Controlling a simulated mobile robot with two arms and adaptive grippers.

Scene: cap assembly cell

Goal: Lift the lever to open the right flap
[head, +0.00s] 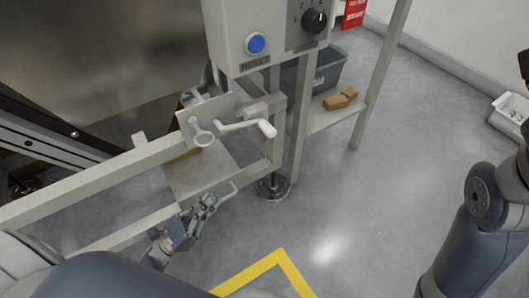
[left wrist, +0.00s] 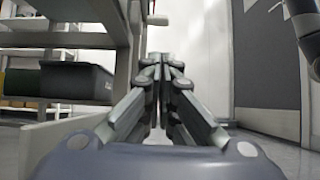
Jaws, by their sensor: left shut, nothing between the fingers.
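A pale lever (head: 248,126) with a rounded, bent-down end sticks out to the right from a bracket (head: 207,118) on the machine frame, below the control box. My left gripper (head: 212,200) is below and left of the lever, beside the lower rail, apart from the lever. Its fingers are together and empty; they also show shut in the left wrist view (left wrist: 166,62). I cannot make out the right flap for certain. My right arm is at the right edge, its gripper outside the view.
The control box (head: 228,30) carries a blue button (head: 256,43) and a black knob (head: 314,20). A dark bin (head: 326,72) and brown blocks (head: 341,99) sit on a shelf behind. A white bin (head: 510,113) is far right. The floor between is clear.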

